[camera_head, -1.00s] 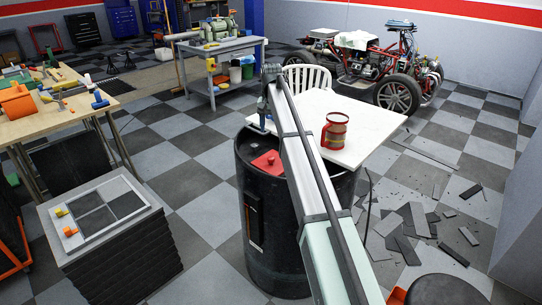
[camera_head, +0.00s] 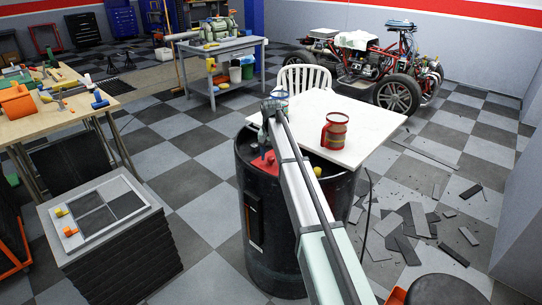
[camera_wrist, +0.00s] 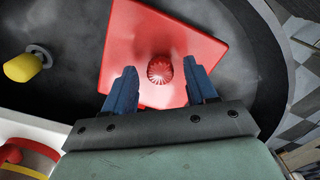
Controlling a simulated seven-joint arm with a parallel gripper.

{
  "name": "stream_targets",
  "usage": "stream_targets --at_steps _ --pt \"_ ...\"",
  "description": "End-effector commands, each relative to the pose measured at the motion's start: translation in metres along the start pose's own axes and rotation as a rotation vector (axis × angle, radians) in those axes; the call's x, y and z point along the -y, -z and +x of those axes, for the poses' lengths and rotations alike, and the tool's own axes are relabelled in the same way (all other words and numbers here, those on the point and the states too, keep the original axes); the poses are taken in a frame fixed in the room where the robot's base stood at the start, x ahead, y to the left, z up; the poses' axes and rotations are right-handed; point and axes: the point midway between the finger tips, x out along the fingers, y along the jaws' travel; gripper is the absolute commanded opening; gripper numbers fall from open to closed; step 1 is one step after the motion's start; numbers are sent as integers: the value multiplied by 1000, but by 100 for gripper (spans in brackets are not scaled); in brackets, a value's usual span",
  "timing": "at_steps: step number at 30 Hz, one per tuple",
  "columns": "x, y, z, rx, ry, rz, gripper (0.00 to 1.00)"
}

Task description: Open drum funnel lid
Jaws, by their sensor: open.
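The black drum (camera_head: 262,235) stands upright in the middle of the head view. On its top lies a red, square funnel lid (camera_head: 262,165), partly hidden by my arm. In the wrist view the red lid (camera_wrist: 199,38) lies flat, with a round ribbed red knob (camera_wrist: 160,69) on it. My gripper (camera_wrist: 160,78) is open, its two blue fingers over the lid, one on either side of the knob. I cannot tell whether the fingers touch the lid. In the head view my gripper (camera_head: 266,140) is small and mostly hidden.
A yellow plug (camera_wrist: 22,68) is on the drum top beside the lid. A white tabletop (camera_head: 345,115) adjoins the drum, with a red mug-like can (camera_head: 336,132) near its edge. Dark broken tiles (camera_head: 408,220) litter the floor at right.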

Motion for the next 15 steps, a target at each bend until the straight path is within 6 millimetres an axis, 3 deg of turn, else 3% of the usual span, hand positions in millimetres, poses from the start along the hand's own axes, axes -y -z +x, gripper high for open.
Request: stream_targets --at_steps 8,15 --pt "0 0 1 0 0 0 57" --pt "0 0 1 0 0 0 36"
